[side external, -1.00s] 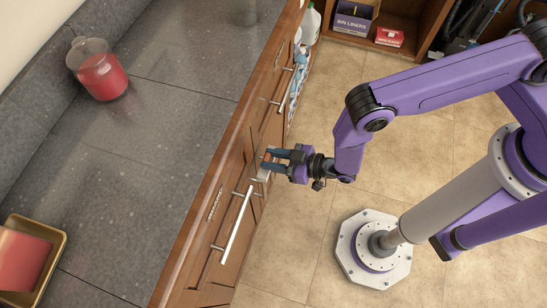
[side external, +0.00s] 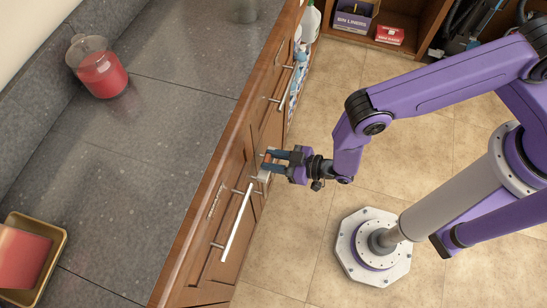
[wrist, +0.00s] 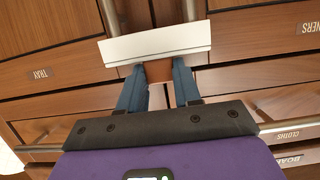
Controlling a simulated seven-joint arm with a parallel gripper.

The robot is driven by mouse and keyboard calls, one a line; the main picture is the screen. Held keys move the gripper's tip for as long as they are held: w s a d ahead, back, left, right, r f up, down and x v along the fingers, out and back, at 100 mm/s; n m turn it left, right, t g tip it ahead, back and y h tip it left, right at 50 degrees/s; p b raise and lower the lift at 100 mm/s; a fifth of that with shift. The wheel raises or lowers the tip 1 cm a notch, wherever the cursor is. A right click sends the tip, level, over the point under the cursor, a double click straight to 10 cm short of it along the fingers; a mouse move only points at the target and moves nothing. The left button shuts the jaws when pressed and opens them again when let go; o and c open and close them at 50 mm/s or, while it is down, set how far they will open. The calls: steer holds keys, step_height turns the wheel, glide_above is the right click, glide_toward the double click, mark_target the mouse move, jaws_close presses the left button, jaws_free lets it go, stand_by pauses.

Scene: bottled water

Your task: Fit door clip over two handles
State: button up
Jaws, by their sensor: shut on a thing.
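The door clip is a white plate (wrist: 155,45) with a brown part (wrist: 158,72) behind it. My gripper (wrist: 158,84) is shut on the brown part, one blue finger on each side. In the wrist view the plate lies across the ends of two silver upright handles, the left handle (wrist: 110,14) and the right handle (wrist: 190,9). I cannot tell whether the clip touches them or sits over them. In the side view my gripper (side external: 271,162) holds the clip (side external: 264,174) close against the cabinet front. The two upright handles are not clearly visible there.
Drawer bar handles flank the clip: one (side external: 236,222) and another (side external: 286,90). The stone counter (side external: 170,130) overhangs the cabinet, with a red-filled jar (side external: 102,76) and a tray (side external: 60,262) on it. Bottles (side external: 311,25) stand beyond. The tiled floor (side external: 290,250) is clear near the cabinet.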

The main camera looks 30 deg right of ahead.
steer(key=shift+f, duration=0.75)
steer(key=o, duration=1.1)
steer(key=shift+s+d, duration=0.1)
steer(key=v, duration=1.1)
steer(key=shift+s+d+r, duration=0.2)
steer(key=shift+r, duration=0.05)
